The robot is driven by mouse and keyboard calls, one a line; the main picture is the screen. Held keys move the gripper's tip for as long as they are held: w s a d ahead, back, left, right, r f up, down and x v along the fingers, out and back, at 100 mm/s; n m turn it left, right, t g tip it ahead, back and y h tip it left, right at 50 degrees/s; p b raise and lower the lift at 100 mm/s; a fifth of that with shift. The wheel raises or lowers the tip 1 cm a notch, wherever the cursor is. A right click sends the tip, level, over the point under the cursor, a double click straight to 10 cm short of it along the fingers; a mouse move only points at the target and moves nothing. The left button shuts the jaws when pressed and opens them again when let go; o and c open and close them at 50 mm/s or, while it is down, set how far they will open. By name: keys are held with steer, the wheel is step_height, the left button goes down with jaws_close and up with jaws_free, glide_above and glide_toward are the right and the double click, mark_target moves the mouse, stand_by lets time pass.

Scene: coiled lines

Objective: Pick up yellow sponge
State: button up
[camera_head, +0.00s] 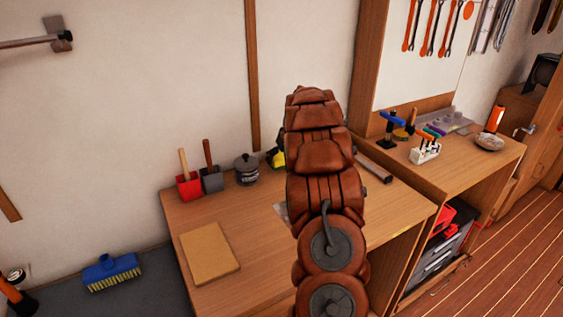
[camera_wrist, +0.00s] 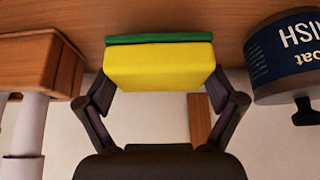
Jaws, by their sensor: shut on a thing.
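The yellow sponge (camera_wrist: 158,66) with a green layer (camera_wrist: 160,39) sits between the fingers of my gripper (camera_wrist: 163,88) in the wrist view. The fingers touch it on both sides, and my gripper is shut on it. Its green side faces the wooden tabletop; I cannot tell whether it touches the wood. In the head view a small yellow patch (camera_head: 278,158), probably the sponge, shows at the left of my arm.
A dark labelled can (camera_wrist: 287,62) stands close beside the sponge; it shows in the head view (camera_head: 246,171). Red (camera_head: 188,188) and grey (camera_head: 211,181) containers stand left of it. A tan board (camera_head: 209,252) lies on the workbench (camera_head: 254,225).

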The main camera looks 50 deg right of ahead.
steer(key=shift+r, duration=0.8)
steer(key=shift+s+a+f+b, duration=0.1)
steer(key=shift+s+a+b, duration=0.2)
steer(key=shift+a, duration=0.1)
steer(key=s+a+b, duration=0.1)
steer(key=s+a, duration=0.1)
steer(key=a, duration=0.2)
steer(key=s+a+r+b, duration=0.1)
steer(key=s+a, duration=0.2)
steer(key=a, duration=0.1)
steer(key=s+a+b, duration=0.1)
steer(key=s+a, duration=0.2)
steer(key=a, duration=0.1)
steer(key=shift+s+a+r, duration=0.2)
steer(key=shift+s+r, duration=0.05)
